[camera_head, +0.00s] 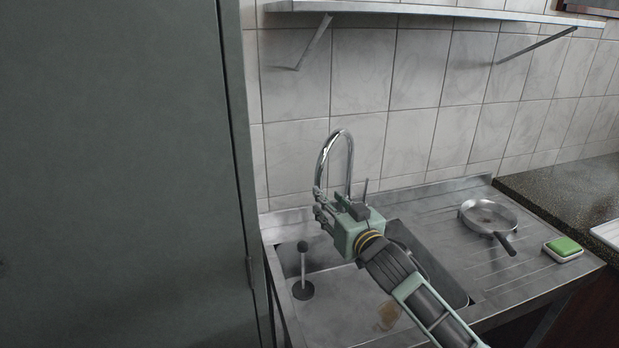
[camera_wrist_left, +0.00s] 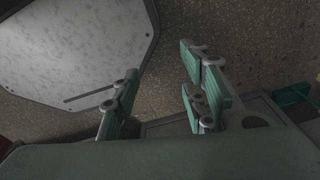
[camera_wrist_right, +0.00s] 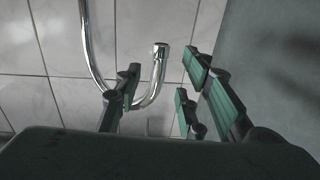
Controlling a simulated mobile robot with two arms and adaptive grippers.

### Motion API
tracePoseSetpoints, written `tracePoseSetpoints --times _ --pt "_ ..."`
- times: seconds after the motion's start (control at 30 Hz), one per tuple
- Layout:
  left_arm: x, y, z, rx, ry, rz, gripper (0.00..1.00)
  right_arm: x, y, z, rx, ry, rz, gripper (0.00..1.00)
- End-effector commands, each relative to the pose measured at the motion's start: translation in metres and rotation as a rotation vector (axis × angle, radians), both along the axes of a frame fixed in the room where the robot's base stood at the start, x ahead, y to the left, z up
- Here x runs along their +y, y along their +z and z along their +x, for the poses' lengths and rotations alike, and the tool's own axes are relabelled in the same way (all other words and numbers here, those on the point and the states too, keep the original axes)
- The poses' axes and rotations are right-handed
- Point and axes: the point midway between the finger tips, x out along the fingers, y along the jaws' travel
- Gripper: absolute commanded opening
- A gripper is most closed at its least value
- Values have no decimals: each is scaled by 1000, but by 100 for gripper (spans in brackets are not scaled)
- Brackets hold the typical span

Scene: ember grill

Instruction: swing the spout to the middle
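The chrome spout (camera_head: 335,135) is a tall arch at the back of the sink (camera_head: 345,310), its free end hanging on the left side. My right gripper (camera_head: 322,204) is at that free end, partly hiding it and the tap's base. In the right wrist view, the spout (camera_wrist_right: 158,68) shows upside down, its end between the open fingers of the right gripper (camera_wrist_right: 160,82). I see a gap on the right; contact on the left is unclear. My left gripper (camera_wrist_left: 160,90) is open and empty in its wrist view and out of the head view.
A black plunger-like thing (camera_head: 303,285) stands at the sink's left. A pan (camera_head: 488,215) and a green-topped sponge (camera_head: 563,247) lie on the drainboard at right. A tall grey cabinet (camera_head: 120,170) closes off the left. A shelf (camera_head: 430,10) runs above.

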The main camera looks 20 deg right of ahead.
Motion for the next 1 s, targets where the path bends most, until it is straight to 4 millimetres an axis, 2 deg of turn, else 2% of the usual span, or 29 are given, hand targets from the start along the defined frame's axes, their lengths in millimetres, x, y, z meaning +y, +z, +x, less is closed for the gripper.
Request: tracePoseSetpoints --times 0.17,0.5,0.63,0.87,1.0 --pt "0 5 2 -1 0 1 40 1 7 16 -12 3 4 36" --pt "2 15 -31 44 0 5 40 8 6 63 -11 2 4 36" --pt "2 17 -26 38 0 4 40 9 4 73 -10 2 3 36" --pt "0 19 -1 0 0 0 40 11 3 79 -10 3 2 36" --pt "0 19 0 -2 0 0 40 11 3 79 -10 3 2 36"
